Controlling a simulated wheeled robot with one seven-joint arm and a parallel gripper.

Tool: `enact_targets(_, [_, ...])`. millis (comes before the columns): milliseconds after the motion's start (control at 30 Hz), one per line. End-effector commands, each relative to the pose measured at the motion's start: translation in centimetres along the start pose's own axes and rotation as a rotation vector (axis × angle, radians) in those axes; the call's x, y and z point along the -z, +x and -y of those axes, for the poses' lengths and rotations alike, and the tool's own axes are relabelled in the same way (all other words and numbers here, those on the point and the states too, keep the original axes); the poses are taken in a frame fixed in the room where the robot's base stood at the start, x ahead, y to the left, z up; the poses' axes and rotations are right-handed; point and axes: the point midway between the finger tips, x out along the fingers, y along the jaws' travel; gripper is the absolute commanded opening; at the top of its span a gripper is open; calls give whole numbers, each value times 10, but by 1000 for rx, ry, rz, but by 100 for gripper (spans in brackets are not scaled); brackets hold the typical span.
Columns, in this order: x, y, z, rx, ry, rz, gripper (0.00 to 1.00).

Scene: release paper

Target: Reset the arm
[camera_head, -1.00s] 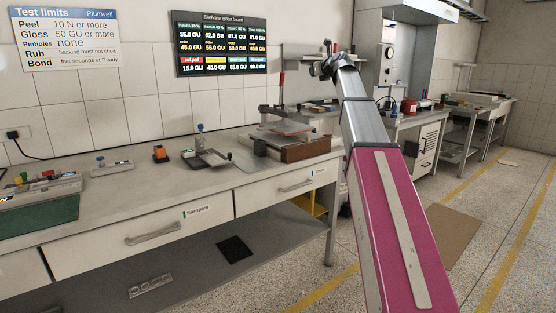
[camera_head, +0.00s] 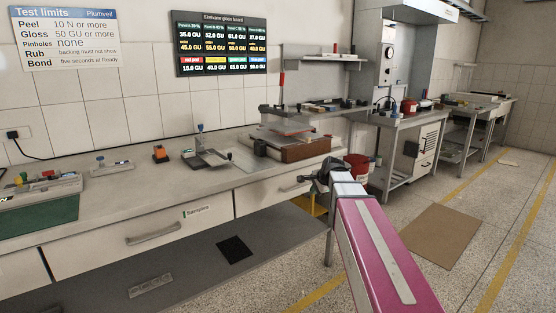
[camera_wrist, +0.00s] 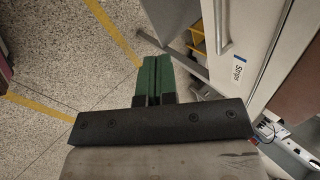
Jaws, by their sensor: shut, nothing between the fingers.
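My arm, magenta and silver, reaches from the bottom of the head view to the bench's right end. My gripper (camera_head: 312,180) is small and dark there, in front of the right drawer's edge and below the bench top. In the wrist view the green fingers of my gripper (camera_wrist: 154,78) lie side by side, shut with nothing between them. They point over the speckled floor, beside the drawer labelled Strips (camera_wrist: 245,50).
A red bucket (camera_head: 357,167) stands behind my arm. A brown mat (camera_head: 440,237) lies on open floor to the right.

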Motion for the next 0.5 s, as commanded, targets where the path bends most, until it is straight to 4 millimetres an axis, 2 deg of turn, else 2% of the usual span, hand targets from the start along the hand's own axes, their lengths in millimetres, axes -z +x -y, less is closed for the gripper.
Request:
enact_targets(33, [-8, 8, -32, -50, -79, 2, 0])
enact_targets(100, [-14, 19, -68, -115, -198, 7, 0])
enact_targets(300, [-34, 38, -169, -300, -538, 64, 0])
enact_targets(500, [-54, 42, -260, -463, -856, 177, 0])
